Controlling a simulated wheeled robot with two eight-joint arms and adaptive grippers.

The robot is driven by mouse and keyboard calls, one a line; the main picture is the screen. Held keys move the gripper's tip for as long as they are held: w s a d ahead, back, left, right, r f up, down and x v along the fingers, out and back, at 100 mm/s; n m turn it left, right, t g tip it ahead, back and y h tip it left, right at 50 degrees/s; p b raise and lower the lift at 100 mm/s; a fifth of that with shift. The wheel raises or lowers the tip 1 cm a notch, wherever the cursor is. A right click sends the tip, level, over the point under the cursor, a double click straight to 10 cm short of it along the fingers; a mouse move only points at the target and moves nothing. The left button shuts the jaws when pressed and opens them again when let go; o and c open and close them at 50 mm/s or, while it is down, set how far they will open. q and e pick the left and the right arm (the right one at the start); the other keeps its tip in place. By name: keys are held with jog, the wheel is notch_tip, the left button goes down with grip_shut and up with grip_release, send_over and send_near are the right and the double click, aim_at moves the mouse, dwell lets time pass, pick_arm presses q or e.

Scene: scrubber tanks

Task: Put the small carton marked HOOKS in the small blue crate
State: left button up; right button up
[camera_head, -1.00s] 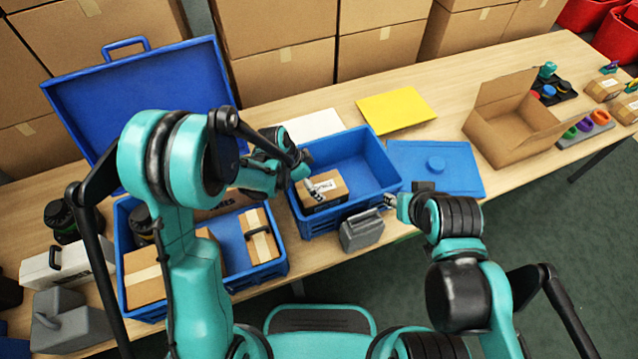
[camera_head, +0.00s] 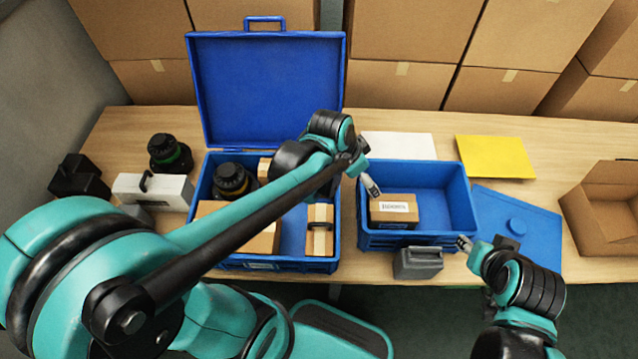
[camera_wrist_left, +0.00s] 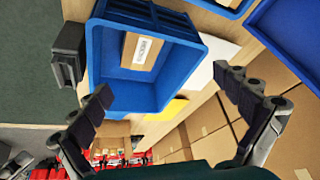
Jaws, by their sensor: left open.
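The small carton (camera_head: 394,211), with a white label too blurred to read surely, lies inside the small blue crate (camera_head: 455,197), against its near left part. In the left wrist view the carton (camera_wrist_left: 141,51) sits on the floor of the crate (camera_wrist_left: 120,98). My left gripper (camera_head: 371,187) is over the crate's left side, by the carton in the head view. In the wrist view its fingers (camera_wrist_left: 168,100) are wide apart with nothing between them, clear of the carton. My right gripper (camera_head: 466,244) is beside the crate's near right corner; its finger gap is not clear.
A blue case (camera_head: 347,205) with raised lid stands left of the crate, holding cartons and a dark round jar. A grey canister (camera_head: 418,263) stands before the crate. A blue lid (camera_head: 530,232), a yellow sheet (camera_head: 496,157) and an open cardboard box (camera_head: 608,225) are to the right.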

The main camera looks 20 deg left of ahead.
pick_arm(q)
jog(key=s+a+r+n+t+y, duration=0.1)
jog(key=s+a+r+n, duration=0.1)
jog(key=s, duration=0.3)
jog(key=s+a+r+n+t+y, duration=0.1)
jog(key=s+a+r+n+t, duration=0.1)
jog(key=s+a+n, duration=0.3)
jog(key=shift+r, duration=0.4)
